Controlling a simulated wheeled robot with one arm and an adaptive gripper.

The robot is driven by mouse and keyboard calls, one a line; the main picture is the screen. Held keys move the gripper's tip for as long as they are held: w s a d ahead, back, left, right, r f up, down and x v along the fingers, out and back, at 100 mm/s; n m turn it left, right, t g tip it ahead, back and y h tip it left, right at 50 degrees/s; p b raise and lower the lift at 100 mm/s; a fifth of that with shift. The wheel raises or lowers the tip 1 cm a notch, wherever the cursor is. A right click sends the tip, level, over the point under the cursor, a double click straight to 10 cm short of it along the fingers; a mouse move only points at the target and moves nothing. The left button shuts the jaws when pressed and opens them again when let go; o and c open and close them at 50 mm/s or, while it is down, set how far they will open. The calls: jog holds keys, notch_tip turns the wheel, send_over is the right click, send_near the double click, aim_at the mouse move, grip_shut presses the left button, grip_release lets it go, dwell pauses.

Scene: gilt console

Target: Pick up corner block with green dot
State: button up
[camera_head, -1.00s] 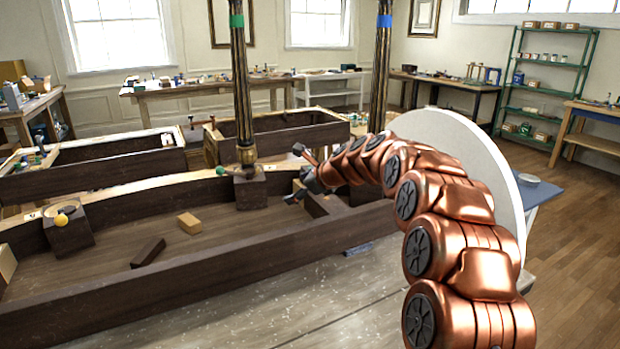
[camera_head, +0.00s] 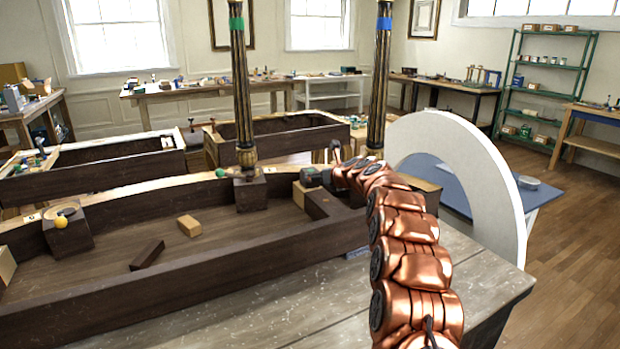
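A dark corner block (camera_head: 250,193) stands at the back wall of the long dark wooden frame. A green dot (camera_head: 221,172) shows at its upper left, and a dark gilt leg with a green band (camera_head: 237,24) rises from it. Another dark corner block (camera_head: 68,236) with a yellow dot (camera_head: 61,220) stands at the frame's left end. My gripper (camera_head: 312,177) is at the frame's right end, to the right of the green-dot block and apart from it. Its fingers are small and partly hidden by my arm, so their opening is unclear.
The long frame (camera_head: 190,287) lies on a worn bench (camera_head: 330,307). Inside it lie a tan block (camera_head: 189,225) and a dark bar (camera_head: 147,255). A second leg with a blue band (camera_head: 384,22) stands behind my arm. A white half-round panel (camera_head: 500,190) stands at right.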

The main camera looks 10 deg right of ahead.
aim_at(308, 170)
jog(key=shift+w+a+f, duration=0.15)
jog(key=shift+w+f, duration=0.05)
jog(key=shift+w, duration=0.15)
jog(key=shift+w+p, duration=0.35)
jog(key=shift+w, duration=0.1)
jog(key=shift+w+a+f, duration=0.15)
jog(key=shift+w, duration=0.15)
jog(key=shift+w+a+p, duration=0.1)
jog(key=shift+w+p, duration=0.3)
jog(key=shift+p, duration=0.05)
jog(key=shift+p+x, duration=0.8)
jog(key=shift+x, duration=0.6)
jog(key=c, duration=1.3)
